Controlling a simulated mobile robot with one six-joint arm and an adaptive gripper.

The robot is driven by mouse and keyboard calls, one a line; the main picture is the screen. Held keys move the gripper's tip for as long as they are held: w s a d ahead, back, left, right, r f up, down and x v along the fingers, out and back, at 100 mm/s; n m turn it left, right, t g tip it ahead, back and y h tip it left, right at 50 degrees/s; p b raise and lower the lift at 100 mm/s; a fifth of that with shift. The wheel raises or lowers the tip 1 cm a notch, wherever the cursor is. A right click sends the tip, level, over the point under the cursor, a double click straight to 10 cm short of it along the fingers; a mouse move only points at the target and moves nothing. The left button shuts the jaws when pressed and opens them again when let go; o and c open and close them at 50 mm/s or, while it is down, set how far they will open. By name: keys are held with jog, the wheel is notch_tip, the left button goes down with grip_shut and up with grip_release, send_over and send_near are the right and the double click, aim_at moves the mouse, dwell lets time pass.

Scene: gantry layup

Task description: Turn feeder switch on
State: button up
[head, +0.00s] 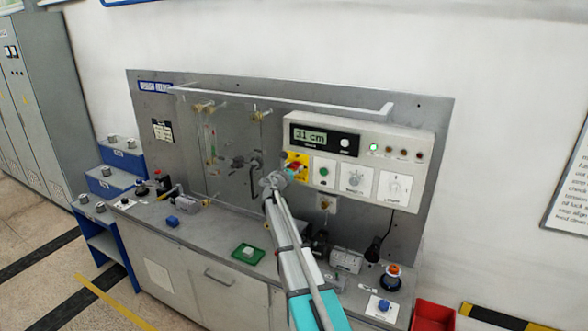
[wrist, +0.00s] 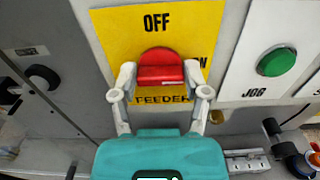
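The feeder switch is a red knob (wrist: 160,74) on a yellow plate (wrist: 118,38). The plate reads OFF above the knob and FEEDER below it; lettering at the right is partly covered by a finger. The knob's front bar lies level in the wrist view. My gripper (wrist: 160,77) has one fingertip against each side of the knob and appears shut on it. In the head view, my gripper (head: 284,178) is at the yellow plate (head: 293,157), at the left end of the control box, and covers part of the switch.
A green JOG button (wrist: 276,61) is close right of the plate; the control box (head: 375,133) also carries dials, a display reading 31 cm and a lit green lamp (head: 374,147). A black knob (wrist: 42,77) stands out at the left. The bench (head: 190,235) below holds small fixtures.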

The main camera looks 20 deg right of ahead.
jog(key=o, duration=0.5)
jog(key=shift+c, duration=0.2)
jog(key=v, duration=1.2)
dwell(0.4)
